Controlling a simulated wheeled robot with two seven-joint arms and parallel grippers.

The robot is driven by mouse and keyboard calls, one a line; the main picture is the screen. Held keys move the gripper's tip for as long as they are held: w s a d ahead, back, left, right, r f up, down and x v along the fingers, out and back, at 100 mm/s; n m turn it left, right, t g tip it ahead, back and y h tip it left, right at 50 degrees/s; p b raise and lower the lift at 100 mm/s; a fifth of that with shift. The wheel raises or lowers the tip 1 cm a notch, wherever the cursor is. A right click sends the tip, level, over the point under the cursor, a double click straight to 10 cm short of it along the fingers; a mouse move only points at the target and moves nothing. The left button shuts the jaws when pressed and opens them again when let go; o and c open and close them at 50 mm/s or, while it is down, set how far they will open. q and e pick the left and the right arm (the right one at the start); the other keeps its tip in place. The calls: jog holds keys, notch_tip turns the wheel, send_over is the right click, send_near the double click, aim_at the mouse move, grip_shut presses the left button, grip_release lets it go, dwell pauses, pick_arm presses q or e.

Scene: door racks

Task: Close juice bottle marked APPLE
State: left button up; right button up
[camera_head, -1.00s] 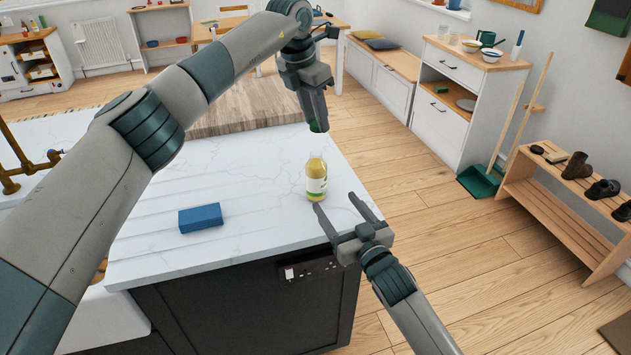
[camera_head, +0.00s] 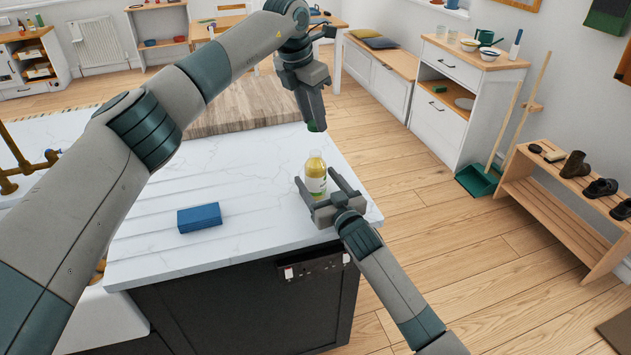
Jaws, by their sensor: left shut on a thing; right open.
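The juice bottle (camera_head: 316,168) stands upright near the right edge of the white counter. It holds yellow juice, has a white and green label and shows no cap on its neck; the label's words are too small to read. My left gripper (camera_head: 313,125) is above the bottle, pointing down, shut on a small green cap (camera_head: 314,127), with a gap between cap and bottle. My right gripper (camera_head: 318,187) is open, with its fingers on either side of the bottle's lower part. I cannot tell whether they touch it. The palm hides the bottle's base.
A blue block (camera_head: 199,217) lies on the white counter (camera_head: 240,180) left of the bottle. A wooden board (camera_head: 245,106) lies at the counter's back. The counter between block and bottle is clear. The counter edge is close to my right gripper.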

jog(key=shift+w+a, duration=0.3)
jog(key=shift+w, duration=0.2)
jog(key=shift+c, duration=0.3)
jog(key=c, duration=1.5)
pick_arm(q)
send_over(315, 152)
jog(key=shift+s+a+f, duration=0.15)
jog(key=shift+f, duration=1.1)
jog(key=shift+s+a+f, duration=0.1)
jog(key=shift+s+f, duration=0.05)
jog(key=shift+f, duration=1.05)
pick_arm(e)
jog(key=shift+c, duration=0.2)
pick_arm(q)
jog(key=shift+f, duration=0.1)
jog(key=shift+f, duration=0.8)
jog(key=shift+f, duration=0.6)
pick_arm(e)
grip_shut()
pick_arm(q)
jog(key=m, duration=0.3)
jog(key=m+g+h, duration=0.1)
jog(key=m, duration=0.2)
jog(key=shift+w+a+m+g, duration=0.1)
jog(key=shift+w+m+g, duration=0.1)
jog(key=shift+m+g, duration=0.1)
